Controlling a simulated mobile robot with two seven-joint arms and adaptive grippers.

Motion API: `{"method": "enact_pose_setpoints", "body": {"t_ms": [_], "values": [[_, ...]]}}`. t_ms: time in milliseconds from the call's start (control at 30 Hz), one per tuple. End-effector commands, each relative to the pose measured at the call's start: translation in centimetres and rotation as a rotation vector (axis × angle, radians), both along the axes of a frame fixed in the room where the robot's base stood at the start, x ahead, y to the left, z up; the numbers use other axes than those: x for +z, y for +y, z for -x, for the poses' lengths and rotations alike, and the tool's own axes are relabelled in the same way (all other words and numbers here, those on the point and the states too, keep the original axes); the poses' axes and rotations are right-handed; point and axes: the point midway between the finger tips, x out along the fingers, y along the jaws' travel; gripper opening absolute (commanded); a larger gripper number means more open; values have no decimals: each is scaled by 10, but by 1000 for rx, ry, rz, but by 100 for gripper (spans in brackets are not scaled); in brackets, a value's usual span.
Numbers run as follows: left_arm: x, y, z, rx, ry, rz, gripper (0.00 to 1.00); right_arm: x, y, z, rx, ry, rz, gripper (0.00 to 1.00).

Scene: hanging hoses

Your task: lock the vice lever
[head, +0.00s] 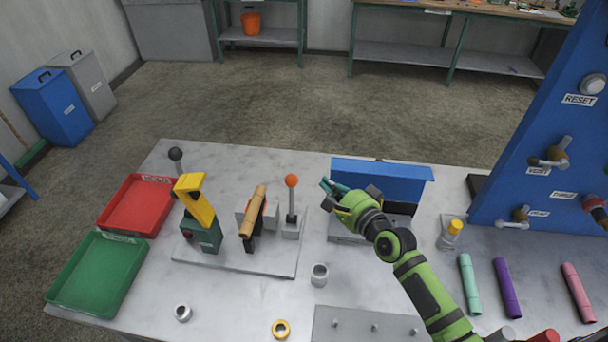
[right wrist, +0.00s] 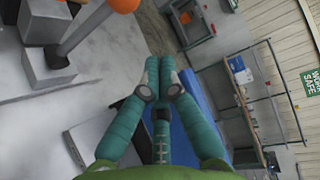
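A lever with an orange ball knob (head: 291,181) stands upright on a grey block on a light base plate. The knob also shows at the top of the right wrist view (right wrist: 124,4), above its grey rod (right wrist: 86,28). I cannot tell for sure which lever belongs to the vice. A tan bar-shaped handle (head: 253,211) is tilted just left of it. My right gripper (head: 326,185) is right of the orange knob, apart from it. Its teal fingertips (right wrist: 159,64) lie together with nothing seen between them. My left gripper is not in view.
A blue-topped fixture (head: 385,180) stands beneath and behind my right gripper. Left are a yellow-handled green device (head: 197,205), a black-knobbed lever (head: 175,155), a red tray (head: 135,207) and a green tray (head: 95,275). A blue panel (head: 545,130) rises at right.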

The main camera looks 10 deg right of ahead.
Motion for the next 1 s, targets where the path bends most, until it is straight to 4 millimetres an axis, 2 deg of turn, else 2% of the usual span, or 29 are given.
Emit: {"method": "enact_pose_setpoints", "body": {"t_ms": [233,533,600,700,1000], "values": [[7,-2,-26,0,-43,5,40,-4,13,-43,-1,-2,3,0],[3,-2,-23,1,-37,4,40,-13,28,-87,0,-2,3,0],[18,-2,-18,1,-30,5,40,-6,33,-77,1,3,0,0],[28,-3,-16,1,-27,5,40,-4,39,-68,1,2,-1,0],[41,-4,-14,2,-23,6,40,-4,49,-52,0,0,2,0]]}}
